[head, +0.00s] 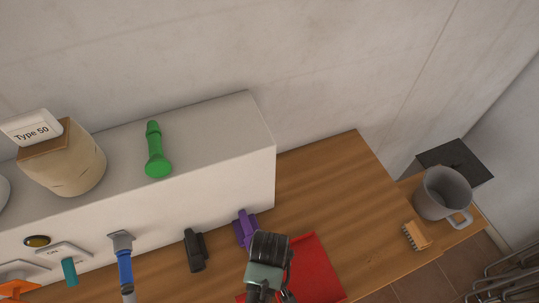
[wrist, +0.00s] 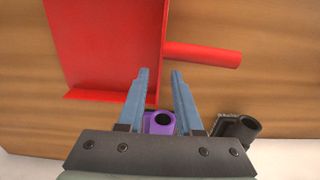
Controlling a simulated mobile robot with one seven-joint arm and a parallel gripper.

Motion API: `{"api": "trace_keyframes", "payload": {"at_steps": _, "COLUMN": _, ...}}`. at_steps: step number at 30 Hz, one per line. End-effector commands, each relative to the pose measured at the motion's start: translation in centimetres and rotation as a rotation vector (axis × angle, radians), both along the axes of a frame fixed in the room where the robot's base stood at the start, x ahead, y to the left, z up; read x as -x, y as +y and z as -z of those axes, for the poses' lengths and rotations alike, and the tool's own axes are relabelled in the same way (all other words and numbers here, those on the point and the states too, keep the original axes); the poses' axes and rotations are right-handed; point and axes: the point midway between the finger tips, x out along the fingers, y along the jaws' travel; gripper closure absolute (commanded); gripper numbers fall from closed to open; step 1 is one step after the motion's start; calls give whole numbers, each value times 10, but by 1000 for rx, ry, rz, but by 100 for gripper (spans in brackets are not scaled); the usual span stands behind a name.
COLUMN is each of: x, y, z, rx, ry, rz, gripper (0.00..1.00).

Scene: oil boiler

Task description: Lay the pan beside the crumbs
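The red pan (head: 318,270) lies on the wooden bench, partly hidden behind my arm in the head view. The wrist view shows its flat tray (wrist: 105,45), a raised rim, and a round red handle (wrist: 203,55) sticking out to the right. My gripper (wrist: 159,72) has its two blue fingers apart with nothing held between them. The fingertips are over or near the pan's edge, left of the handle; I cannot tell whether they touch it. In the head view the fingertips are hidden behind my wrist. I cannot make out any crumbs.
A purple holder (head: 245,228) and a black holder (head: 195,250) stand along the white box (head: 220,150). A green object (head: 156,150) is on that box. A small bristled block (head: 416,235) and a grey mug (head: 442,193) are at the right. Bench behind the pan is clear.

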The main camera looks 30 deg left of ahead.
Motion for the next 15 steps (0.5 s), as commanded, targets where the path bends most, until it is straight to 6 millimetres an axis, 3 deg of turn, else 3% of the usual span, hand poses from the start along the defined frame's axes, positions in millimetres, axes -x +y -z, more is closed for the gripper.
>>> {"api": "trace_keyframes", "payload": {"at_steps": 9, "x": -1, "y": 0, "z": -63, "rx": -1, "ry": -4, "rz": 0, "gripper": 66}}
{"api": "trace_keyframes", "payload": {"at_steps": 15, "x": -1, "y": 0, "z": -84, "rx": 0, "ry": -1, "rz": 0, "gripper": 66}}
